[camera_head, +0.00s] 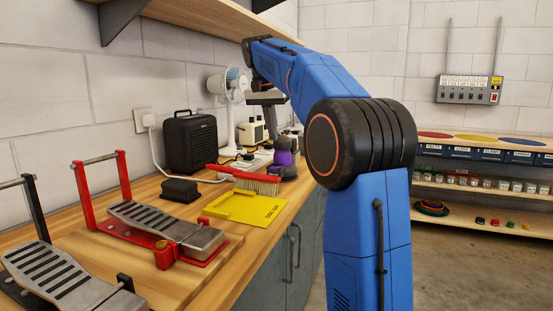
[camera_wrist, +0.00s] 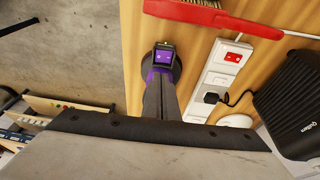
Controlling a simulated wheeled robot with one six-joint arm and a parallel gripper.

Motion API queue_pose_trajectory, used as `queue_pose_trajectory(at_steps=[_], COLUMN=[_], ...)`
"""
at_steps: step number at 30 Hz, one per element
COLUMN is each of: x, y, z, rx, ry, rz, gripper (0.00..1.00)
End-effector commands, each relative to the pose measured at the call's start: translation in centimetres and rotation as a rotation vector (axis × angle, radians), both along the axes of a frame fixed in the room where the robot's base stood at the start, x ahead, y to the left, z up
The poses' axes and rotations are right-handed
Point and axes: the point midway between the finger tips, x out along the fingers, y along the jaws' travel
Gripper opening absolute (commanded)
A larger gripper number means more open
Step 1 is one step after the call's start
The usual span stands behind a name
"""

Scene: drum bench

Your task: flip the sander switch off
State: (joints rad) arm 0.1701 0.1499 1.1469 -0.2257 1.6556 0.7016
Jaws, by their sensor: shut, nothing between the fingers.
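The sander (camera_head: 284,158), purple and black, stands on the wooden bench behind the brush in the head view. In the wrist view the sander (camera_wrist: 176,69) is partly hidden by my fingers, with a small dark box bearing a purple face with light marks (camera_wrist: 163,56) at its top. This may be its switch, but I cannot tell its position. My gripper (camera_wrist: 161,82) is shut and empty, its fingers pointing at the sander just below that box. I cannot tell whether they touch it. In the head view my gripper (camera_head: 268,118) hangs above the sander.
A white power strip (camera_wrist: 216,78) with a red switch and a black plug lies right of the sander. A red-handled brush (camera_head: 257,184), a yellow dustpan (camera_head: 262,207), a black heater (camera_head: 190,142) and a white fan (camera_head: 228,90) stand nearby. A shelf (camera_head: 205,18) overhangs the bench.

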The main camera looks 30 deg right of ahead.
Motion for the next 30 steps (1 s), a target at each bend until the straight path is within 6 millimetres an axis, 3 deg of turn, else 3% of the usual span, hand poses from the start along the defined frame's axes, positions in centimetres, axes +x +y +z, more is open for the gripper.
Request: queue_pose_trajectory(at_steps=[15,21,30], x=[0.5,0.4,0.4], y=[-1.6,-1.7,-1.7], z=[-8.1,-9.3,-9.5], rx=[0.001,0.0,0.0], ry=[0.002,0.0,0.0], rz=[0.0,-0.001,0.0], gripper=[0.0,0.0,0.0])
